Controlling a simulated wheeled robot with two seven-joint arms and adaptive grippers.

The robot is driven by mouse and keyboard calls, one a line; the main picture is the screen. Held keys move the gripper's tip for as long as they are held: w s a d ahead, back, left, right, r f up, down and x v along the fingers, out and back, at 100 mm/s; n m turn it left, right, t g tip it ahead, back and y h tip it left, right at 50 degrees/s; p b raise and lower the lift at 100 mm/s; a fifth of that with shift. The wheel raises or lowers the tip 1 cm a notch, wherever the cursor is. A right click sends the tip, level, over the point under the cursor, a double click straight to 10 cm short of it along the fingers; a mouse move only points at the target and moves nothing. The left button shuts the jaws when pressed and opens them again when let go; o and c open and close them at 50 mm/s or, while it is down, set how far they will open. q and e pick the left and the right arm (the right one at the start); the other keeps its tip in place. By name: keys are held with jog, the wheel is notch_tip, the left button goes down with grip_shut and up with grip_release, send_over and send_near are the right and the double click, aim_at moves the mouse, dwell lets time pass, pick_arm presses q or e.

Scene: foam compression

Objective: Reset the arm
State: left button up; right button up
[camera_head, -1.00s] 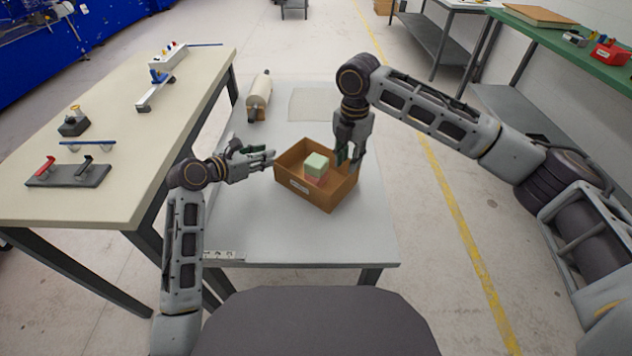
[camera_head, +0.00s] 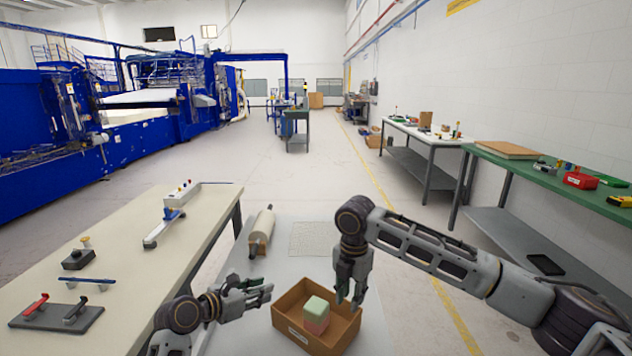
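An open cardboard box (camera_head: 343,333) stands on the grey table in front of me. Inside it is a foam block (camera_head: 316,308), pale green on top and pinkish below. My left gripper (camera_head: 268,291) is just left of the box, its fingers apart and pointing right, with nothing between them. My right gripper (camera_head: 349,298) points down at the box's right rear side. Its fingers look apart and hold nothing that I can see. Whether it touches the box wall I cannot tell.
A roll (camera_head: 262,231) and a flat sheet (camera_head: 315,238) lie on the grey table behind the box. A cream table (camera_head: 130,270) with tools stands at left. A green workbench (camera_head: 545,178) stands at right. Blue machinery (camera_head: 150,130) fills the back left.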

jog(key=shift+r+p, duration=2.3)
jog(key=shift+r, duration=0.35)
jog(key=shift+r+p, duration=0.4)
